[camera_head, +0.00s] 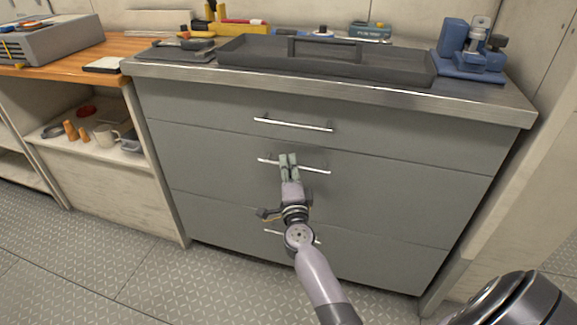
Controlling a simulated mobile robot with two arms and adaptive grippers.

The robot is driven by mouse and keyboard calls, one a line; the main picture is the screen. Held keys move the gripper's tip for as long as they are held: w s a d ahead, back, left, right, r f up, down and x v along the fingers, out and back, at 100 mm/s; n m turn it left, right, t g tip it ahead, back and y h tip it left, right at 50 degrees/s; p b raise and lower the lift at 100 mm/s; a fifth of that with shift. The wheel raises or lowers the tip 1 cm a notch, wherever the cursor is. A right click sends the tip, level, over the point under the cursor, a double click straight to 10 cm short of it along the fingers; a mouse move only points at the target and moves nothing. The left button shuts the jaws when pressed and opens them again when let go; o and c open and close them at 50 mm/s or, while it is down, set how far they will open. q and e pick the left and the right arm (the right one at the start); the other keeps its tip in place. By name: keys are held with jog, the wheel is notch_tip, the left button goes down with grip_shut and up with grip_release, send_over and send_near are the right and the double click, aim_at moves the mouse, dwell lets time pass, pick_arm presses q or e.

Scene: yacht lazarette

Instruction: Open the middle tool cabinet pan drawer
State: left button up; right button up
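The grey tool cabinet has a stack of drawers, all looking shut. The middle drawer (225,165) has a thin horizontal bar handle (318,170). My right gripper (289,160) is at the middle of that handle, its fingertips overlapping the bar in the picture. Its two fingers are close together; I cannot tell whether they are closed on the bar or only in front of it. The arm hides part of the bottom drawer (385,260) and its handle. The top drawer (400,130) is unobstructed. My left gripper is not in view.
On the cabinet's metal top stand a black tray (400,68) and a blue device (468,50). A pale panel edge borders the right. Floor in front of the cabinet looks clear.

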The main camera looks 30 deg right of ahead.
grip_shut()
jog(key=shift+f, duration=0.1)
dwell(0.4)
